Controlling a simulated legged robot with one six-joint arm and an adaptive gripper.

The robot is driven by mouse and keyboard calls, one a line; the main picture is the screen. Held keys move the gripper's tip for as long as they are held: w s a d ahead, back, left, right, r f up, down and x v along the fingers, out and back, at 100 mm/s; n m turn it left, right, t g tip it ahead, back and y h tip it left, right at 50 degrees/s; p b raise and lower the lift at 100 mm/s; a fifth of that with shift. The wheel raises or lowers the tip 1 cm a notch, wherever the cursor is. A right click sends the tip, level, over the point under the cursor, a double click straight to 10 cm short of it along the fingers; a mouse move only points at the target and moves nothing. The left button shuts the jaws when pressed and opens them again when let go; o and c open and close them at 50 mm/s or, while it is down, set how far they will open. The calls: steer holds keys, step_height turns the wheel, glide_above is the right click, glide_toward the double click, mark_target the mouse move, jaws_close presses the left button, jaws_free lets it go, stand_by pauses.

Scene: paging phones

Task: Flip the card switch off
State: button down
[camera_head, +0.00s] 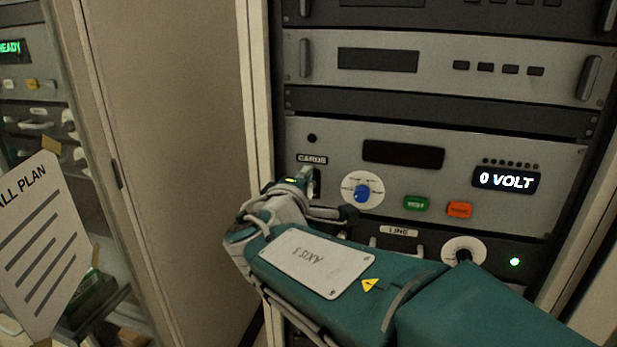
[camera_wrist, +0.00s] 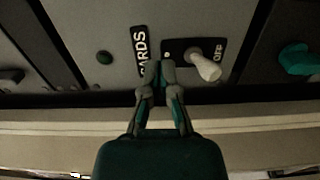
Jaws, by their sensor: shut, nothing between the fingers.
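The card switch (camera_wrist: 205,65) is a pale, rounded lever on a small black plate beside a "CARDS" label (camera_wrist: 140,50). In the wrist view it sticks out toward the lower right. In the head view the switch (camera_head: 316,181) shows only partly beneath its label, with my gripper in front of it. My gripper (camera_wrist: 160,68) is shut and empty. Its fingertips appear left of the lever in the wrist view, close to the label, with a visible gap to the lever. Whether they touch the panel I cannot tell. In the head view my gripper (camera_head: 303,174) is at the switch area.
Right of the switch are a blue knob (camera_head: 362,192), a green button (camera_head: 416,203) and an orange button (camera_head: 459,209). A lit display (camera_head: 506,179) reads "0 VOLT". A lower dial (camera_head: 464,250) and green light (camera_head: 514,261) sit beneath. A rack post (camera_head: 256,120) borders the left.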

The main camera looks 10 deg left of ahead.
steer(key=s, duration=0.7)
steer(key=shift+s+a, duration=0.25)
steer(key=s+d+f+m+g+h, duration=0.2)
steer(key=d+f+m+g, duration=0.2)
steer(key=d, duration=0.7)
steer(key=s+d+f+m+g+h, duration=0.1)
steer(key=d+f+m+g+h, duration=0.25)
steer(key=d, duration=0.75)
steer(key=s+d+f+m+g+y, duration=0.2)
steer(key=s+f+m+y, duration=0.1)
steer(key=s+f+m, duration=0.1)
steer(key=s+d+f+m+g+y, duration=0.3)
steer(key=s+f+m, duration=0.2)
steer(key=s, duration=0.4)
steer(key=shift+s+d+f+m+y, duration=0.15)
steer(key=shift+s+d+m+y, duration=0.1)
steer(key=shift+d+m+y, duration=0.1)
steer(key=c, duration=1.3)
jaws_free()
steer(key=shift+c, duration=0.2)
